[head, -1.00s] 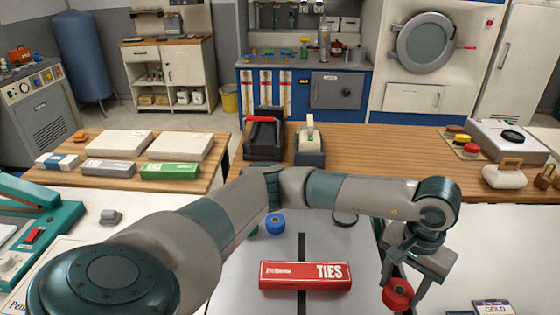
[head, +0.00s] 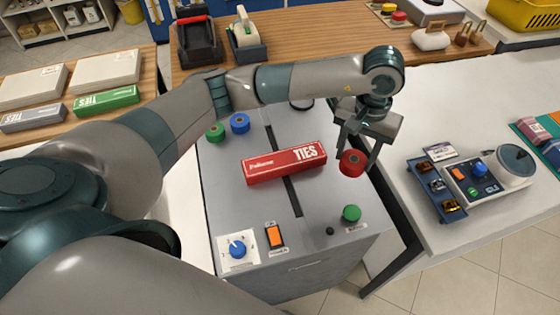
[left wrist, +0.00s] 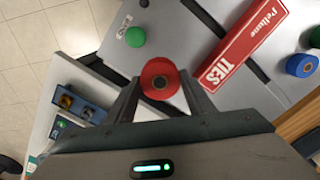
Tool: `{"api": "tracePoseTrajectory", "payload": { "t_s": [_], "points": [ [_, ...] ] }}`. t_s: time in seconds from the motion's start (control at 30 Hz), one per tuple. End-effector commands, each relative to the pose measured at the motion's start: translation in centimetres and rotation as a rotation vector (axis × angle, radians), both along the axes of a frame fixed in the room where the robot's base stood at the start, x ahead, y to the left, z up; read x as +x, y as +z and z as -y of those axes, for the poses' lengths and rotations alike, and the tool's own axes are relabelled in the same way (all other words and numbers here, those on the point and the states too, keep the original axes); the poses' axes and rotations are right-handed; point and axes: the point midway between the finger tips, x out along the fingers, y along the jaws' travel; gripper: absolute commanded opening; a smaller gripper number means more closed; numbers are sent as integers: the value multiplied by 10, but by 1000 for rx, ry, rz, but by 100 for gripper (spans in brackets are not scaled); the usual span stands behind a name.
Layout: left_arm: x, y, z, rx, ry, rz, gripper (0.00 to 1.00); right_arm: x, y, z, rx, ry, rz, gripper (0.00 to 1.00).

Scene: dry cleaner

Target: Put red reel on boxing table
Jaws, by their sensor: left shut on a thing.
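The red reel (head: 352,163) is held between the fingers of my left gripper (head: 358,150), at the right edge of the grey machine table (head: 225,190). In the left wrist view the red reel (left wrist: 160,83) sits between the two fingertips. My left gripper is shut on it. The reel appears raised above the surface, to the right of the red TIES box (head: 285,162). I cannot tell which surface is the boxing table; no label shows. My right gripper is not in view.
A blue reel (head: 239,123) and a green reel (head: 215,131) stand on the grey table's far left. A green button (head: 351,213), orange switch (head: 274,236) and blue knob (head: 237,248) line its front. A white counter at right holds a device (head: 480,170).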

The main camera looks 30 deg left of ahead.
Motion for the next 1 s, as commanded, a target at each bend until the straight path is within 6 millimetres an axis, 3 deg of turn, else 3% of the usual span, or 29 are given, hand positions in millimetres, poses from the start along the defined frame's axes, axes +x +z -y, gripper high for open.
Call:
{"api": "tracePoseTrajectory", "payload": {
  "t_s": [0.27,0.8,1.0],
  "points": [
    [-5,-4,-9,0,2,-2,26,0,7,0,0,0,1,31],
    [-51,-56,-87,2,3,-4,26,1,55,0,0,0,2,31],
    [-58,-68,-100,0,1,0,26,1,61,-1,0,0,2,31]
  ]
}}
